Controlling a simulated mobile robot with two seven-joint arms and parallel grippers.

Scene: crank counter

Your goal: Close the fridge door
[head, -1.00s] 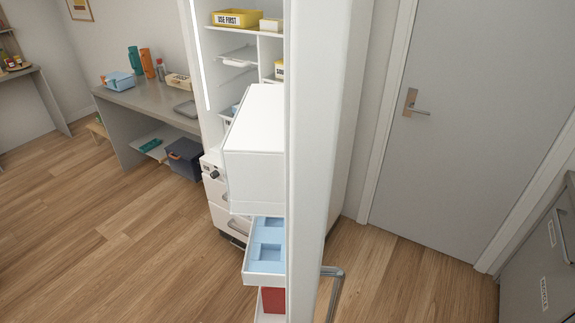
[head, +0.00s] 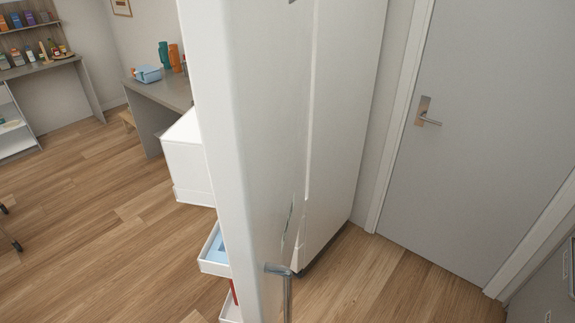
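The open fridge door (head: 255,140) stands upright and close in front of me in the head view, its edge toward me and its outer face to the right. A metal bar handle (head: 288,290) sits low on that outer face. Neither gripper is in view.
A grey room door (head: 475,120) is at the right. A grey desk (head: 170,95) with a blue box (head: 149,74) stands back left, and a shelf desk (head: 40,70) is farther left. A grey cabinet edge is at lower right.

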